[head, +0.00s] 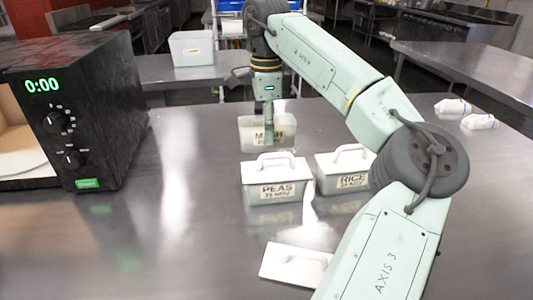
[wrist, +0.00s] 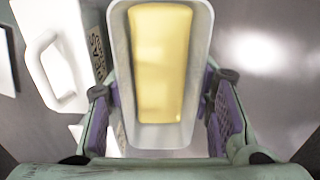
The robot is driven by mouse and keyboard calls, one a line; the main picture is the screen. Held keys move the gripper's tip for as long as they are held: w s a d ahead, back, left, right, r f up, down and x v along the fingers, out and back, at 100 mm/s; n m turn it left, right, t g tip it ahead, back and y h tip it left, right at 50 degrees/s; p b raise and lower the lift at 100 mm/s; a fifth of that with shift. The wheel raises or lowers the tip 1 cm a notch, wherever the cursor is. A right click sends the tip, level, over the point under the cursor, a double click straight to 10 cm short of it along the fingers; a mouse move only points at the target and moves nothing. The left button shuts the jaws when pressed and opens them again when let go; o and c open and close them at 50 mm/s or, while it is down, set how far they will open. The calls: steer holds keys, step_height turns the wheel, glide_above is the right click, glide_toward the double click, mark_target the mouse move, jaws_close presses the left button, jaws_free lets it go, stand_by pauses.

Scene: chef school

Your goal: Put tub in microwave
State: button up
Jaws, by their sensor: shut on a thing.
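My gripper (head: 268,128) points down at the middle of the table and is shut on a white open tub (head: 285,136). The tub's label begins with M; the rest is partly hidden by my gripper. In the wrist view the tub (wrist: 121,60) sits between the purple finger pads of my gripper (wrist: 162,122), with yellow food inside. I cannot tell whether the tub touches the table. The black microwave (head: 117,110) stands at the left, its display reading 0:00. Its lit inside shows at the picture's left edge, with no door across the visible part.
Lidded tubs labelled PEAS (head: 262,192) and RICE (head: 335,170) stand just in front of the held tub. A loose white lid (head: 290,266) lies nearer. Two white bottles (head: 452,107) lie at the right. The table between microwave and tubs is clear.

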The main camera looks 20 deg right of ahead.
mark_target(266, 149)
steer(key=shift+f+p, duration=0.35)
steer(key=shift+f, duration=2.5)
steer(key=shift+f, duration=0.15)
steer(key=o, duration=1.4)
